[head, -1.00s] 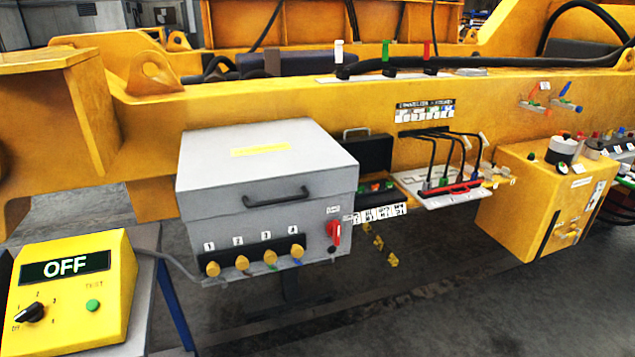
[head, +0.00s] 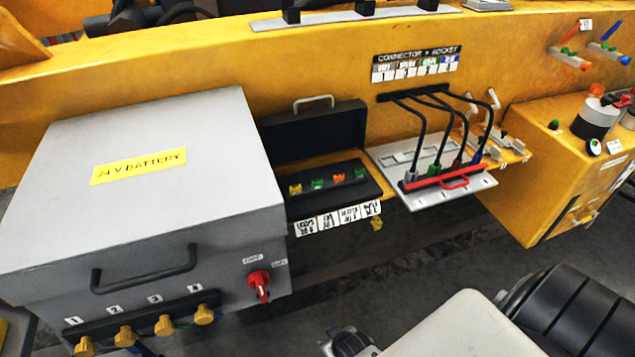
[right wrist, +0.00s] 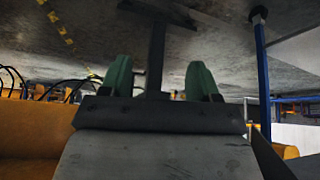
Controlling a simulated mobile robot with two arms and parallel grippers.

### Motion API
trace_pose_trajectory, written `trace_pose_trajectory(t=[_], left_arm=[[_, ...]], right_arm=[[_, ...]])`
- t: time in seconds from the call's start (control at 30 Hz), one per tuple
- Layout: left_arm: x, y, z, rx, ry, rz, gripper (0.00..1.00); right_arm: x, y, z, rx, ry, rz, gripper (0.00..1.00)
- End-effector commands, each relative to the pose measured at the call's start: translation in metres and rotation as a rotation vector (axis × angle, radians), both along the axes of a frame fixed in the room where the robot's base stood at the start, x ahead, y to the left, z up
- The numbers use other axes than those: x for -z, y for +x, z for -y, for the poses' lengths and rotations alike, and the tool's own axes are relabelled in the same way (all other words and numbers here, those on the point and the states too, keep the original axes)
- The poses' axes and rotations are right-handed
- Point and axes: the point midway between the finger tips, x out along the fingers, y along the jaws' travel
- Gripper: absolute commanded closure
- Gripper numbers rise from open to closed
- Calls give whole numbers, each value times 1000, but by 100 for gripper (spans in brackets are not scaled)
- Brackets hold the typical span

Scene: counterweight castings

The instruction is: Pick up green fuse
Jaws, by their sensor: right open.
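An open black fuse case (head: 313,132) sits on the yellow beam, right of the grey battery box. A row of small coloured fuses lies in its tray. One green fuse (head: 318,184) is second from the left, and another green fuse (head: 359,174) is at the right end. An orange fuse (head: 339,178) sits between them. My right gripper (right wrist: 159,78) is open in the right wrist view, with its two green fingertips apart and nothing between them. No fuse shows clearly in that view. My left gripper is not in view.
The grey battery box (head: 140,150) has a handle, yellow knobs and a red switch (head: 258,286). Right of the case, a white connector shelf (head: 420,198) carries black cables and a red bar. A yellow box (head: 545,180) stands further right. My right arm shows at the bottom right.

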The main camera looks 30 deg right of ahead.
Motion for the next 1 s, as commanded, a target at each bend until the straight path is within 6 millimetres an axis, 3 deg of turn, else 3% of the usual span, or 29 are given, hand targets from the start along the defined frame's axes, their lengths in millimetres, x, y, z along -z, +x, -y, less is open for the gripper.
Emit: trace_pose_trajectory(t=[0.03, 0.13, 0.2, 0.3, 0.4, 0.5, 0.57, 0.8, 1.0], left_arm=[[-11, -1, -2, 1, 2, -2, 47], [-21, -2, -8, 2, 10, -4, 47], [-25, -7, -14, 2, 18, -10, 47], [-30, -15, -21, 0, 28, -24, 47], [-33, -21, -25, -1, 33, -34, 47], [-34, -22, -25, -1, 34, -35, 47], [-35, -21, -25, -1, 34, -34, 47], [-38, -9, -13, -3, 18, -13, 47], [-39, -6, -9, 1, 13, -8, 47]], right_arm=[[-55, 47, 11, 39, 3, 106, 38], [-147, 110, 38, 108, 0, 278, 38], [-207, 138, 57, 149, -7, 381, 38], [-277, 158, 79, 192, -21, 497, 38], [-323, 166, 93, 220, -29, 573, 38], [-345, 170, 100, 235, -34, 610, 38], [-348, 175, 103, 239, -36, 619, 38], [-336, 206, 111, 238, -37, 621, 38], [-329, 218, 114, 237, -37, 620, 38]])
